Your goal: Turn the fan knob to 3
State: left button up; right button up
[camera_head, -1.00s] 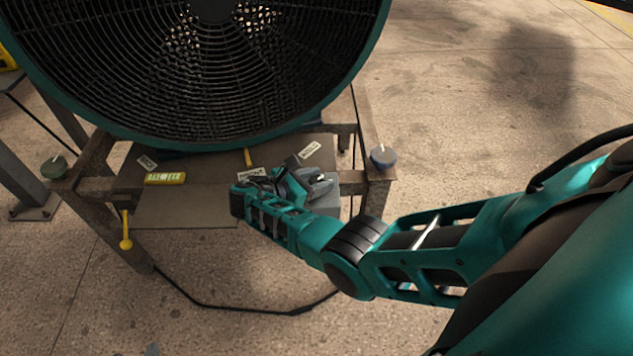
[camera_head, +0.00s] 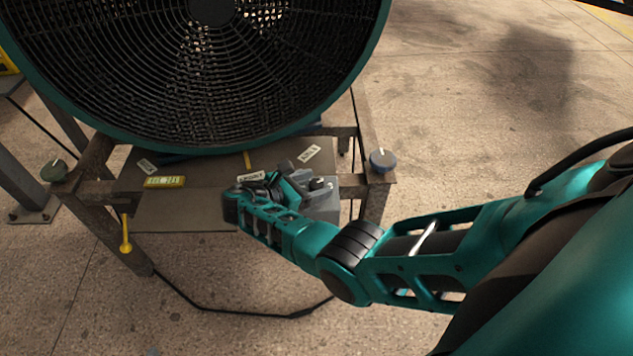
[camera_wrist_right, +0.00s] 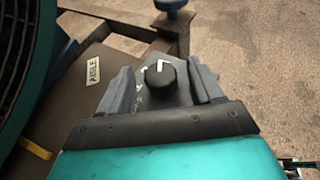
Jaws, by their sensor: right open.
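The large fan (camera_head: 200,75) with a teal rim stands at the upper left on a metal stand. A grey control box (camera_head: 322,208) sits at its front right. In the right wrist view, the black fan knob (camera_wrist_right: 160,74) shows a white pointer mark toward the top of the picture; the numerals are too small to read. My right gripper (camera_head: 300,186) is open beside the box, its grey fingers on either side of the knob in the wrist view, with gaps visible. Whether the tips reach knob depth I cannot tell. My left gripper is out of view.
A yellow lever (camera_head: 126,235) hangs from the frame. A black cable (camera_head: 235,311) lies on the floor. Open floor lies to the right.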

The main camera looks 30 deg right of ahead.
jog(key=w+v, duration=0.1)
jog(key=v, duration=1)
jog(key=shift+s+a+r+p, duration=0.2)
jog(key=shift+s+p, duration=0.15)
jog(key=shift+s, duration=0.15)
